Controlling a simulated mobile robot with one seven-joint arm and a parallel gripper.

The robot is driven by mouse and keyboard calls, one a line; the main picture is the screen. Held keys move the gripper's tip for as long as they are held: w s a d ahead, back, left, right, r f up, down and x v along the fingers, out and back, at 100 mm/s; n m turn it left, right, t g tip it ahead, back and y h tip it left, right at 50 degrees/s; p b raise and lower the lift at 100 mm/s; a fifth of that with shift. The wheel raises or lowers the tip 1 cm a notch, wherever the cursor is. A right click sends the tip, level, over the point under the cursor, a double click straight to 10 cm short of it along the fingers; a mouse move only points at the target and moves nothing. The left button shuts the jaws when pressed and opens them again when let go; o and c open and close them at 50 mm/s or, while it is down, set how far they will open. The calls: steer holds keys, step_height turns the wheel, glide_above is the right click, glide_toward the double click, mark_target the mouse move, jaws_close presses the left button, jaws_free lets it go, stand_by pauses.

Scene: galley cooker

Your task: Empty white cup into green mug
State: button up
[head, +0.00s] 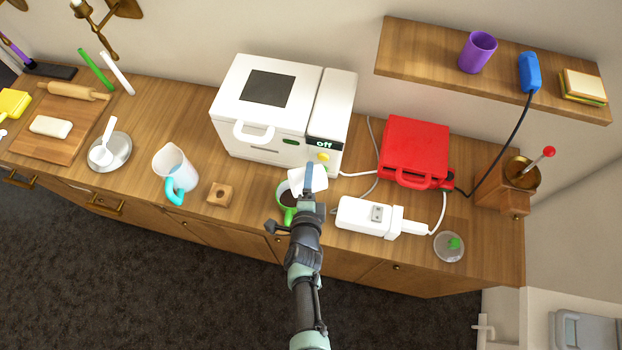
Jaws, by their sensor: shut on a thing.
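The green mug (287,213) stands on the counter in front of the white oven, with dark contents (287,199) showing inside it. The white cup (308,181) is over the right side of the mug's mouth and looks tilted; I cannot tell whether they touch. My gripper (309,195) is shut on the white cup, reaching in from the front. The cup's inside and most of the fingers are hidden, and part of the mug is behind my arm.
The white oven (262,110) with its "off" display stands close behind. A wooden block (220,194) and a white pitcher with a turquoise handle (175,169) are on the left. A white power strip (368,217) and a red appliance (414,150) are on the right.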

steer(key=shift+a, duration=0.1)
steer(key=shift+f, duration=0.1)
stand_by(0.4)
steer(key=shift+d+r+m+y+b, duration=0.3)
steer(key=shift+m+y+b, duration=0.1)
steer(key=shift+m+b, duration=0.15)
steer(key=shift+w+d+r+m+g+y+b, duration=0.15)
steer(key=shift+m+g+y+b, duration=0.45)
steer(key=shift+b, duration=0.7)
steer(key=shift+d+b, duration=0.1)
steer(key=shift+b, duration=0.55)
steer(key=shift+b, duration=0.55)
steer(key=shift+b, duration=0.75)
